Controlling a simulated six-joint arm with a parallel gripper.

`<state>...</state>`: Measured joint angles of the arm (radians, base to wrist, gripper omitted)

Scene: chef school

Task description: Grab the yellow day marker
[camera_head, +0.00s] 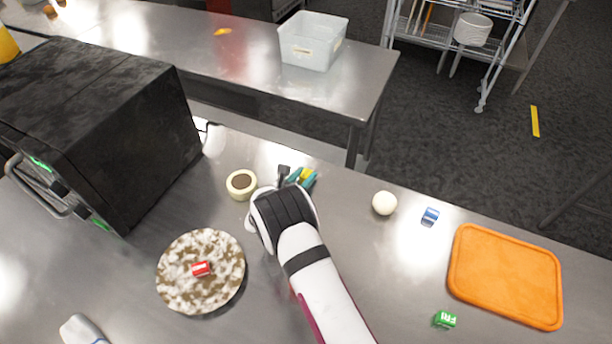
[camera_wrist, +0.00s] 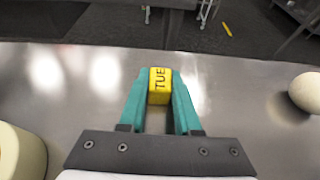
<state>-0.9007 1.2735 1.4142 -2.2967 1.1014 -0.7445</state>
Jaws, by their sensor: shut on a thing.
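The yellow day marker (camera_wrist: 159,86) is a small block with "TUE" in dark letters. In the wrist view it sits between the teal fingertips of my gripper (camera_wrist: 159,92), which are shut on it. In the head view the yellow marker (camera_head: 307,173) shows small at the tips of my gripper (camera_head: 304,178), partly hidden by the fingers. I cannot tell whether the marker touches the counter or is held just above it.
A cream ball (camera_head: 384,203) and a blue marker (camera_head: 430,216) lie to the right. An orange board (camera_head: 505,290) and a green marker (camera_head: 445,319) are farther right. A round tape-like ring (camera_head: 233,193), a speckled plate (camera_head: 180,290) with a red marker (camera_head: 201,269), and a black oven (camera_head: 130,130) stand left.

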